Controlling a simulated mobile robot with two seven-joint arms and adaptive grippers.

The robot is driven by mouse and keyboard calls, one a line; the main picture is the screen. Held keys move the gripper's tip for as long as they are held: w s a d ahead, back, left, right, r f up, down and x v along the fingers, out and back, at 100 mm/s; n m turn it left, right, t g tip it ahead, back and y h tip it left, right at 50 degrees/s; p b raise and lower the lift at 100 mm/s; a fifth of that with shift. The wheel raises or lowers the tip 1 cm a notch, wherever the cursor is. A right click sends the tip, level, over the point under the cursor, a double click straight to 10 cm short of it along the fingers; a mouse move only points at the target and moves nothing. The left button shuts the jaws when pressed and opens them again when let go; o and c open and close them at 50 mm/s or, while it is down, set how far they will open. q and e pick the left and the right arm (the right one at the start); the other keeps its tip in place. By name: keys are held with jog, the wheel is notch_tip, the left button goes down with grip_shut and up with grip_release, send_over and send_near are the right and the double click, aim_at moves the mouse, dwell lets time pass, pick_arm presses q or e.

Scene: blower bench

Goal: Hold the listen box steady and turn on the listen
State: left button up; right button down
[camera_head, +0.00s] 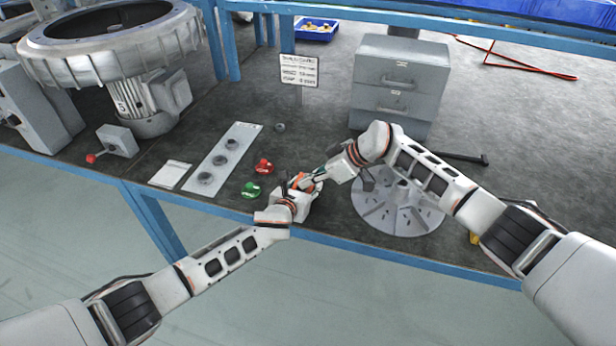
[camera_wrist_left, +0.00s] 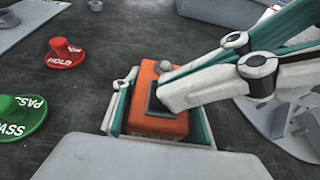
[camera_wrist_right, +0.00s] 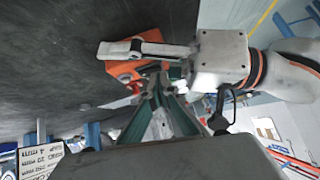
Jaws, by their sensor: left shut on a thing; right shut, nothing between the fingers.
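The listen box is a small orange box (camera_wrist_left: 150,122) with a grey knob and a dark recessed patch on top. It also shows in the head view (camera_head: 302,182), mostly hidden by my grippers, and in the right wrist view (camera_wrist_right: 122,70). My left gripper (camera_wrist_left: 160,128) has its fingers on either side of the box and is shut on it, at the bench's front edge. My right gripper (camera_head: 316,177) is shut and empty. Its fingertips are over the top of the box, at the dark patch; whether they touch it I cannot tell.
A red HOLD piece (camera_head: 264,166) and a green PASS piece (camera_head: 251,189) lie left of the box. A grey slotted disc (camera_head: 398,205) lies to the right. A grey drawer cabinet (camera_head: 398,80), a sign (camera_head: 299,70) and a large blower (camera_head: 115,50) stand farther back.

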jog(key=shift+s+f, duration=0.2)
jog(key=shift+f, duration=0.2)
jog(key=shift+w, duration=0.1)
jog(key=shift+w+d+r, duration=0.15)
jog(key=shift+w+d, duration=0.2)
jog(key=shift+w, duration=0.35)
jog(key=r, duration=0.4)
jog(key=shift+w+d+r, duration=0.1)
jog(key=shift+w, duration=0.15)
jog(key=v, duration=1)
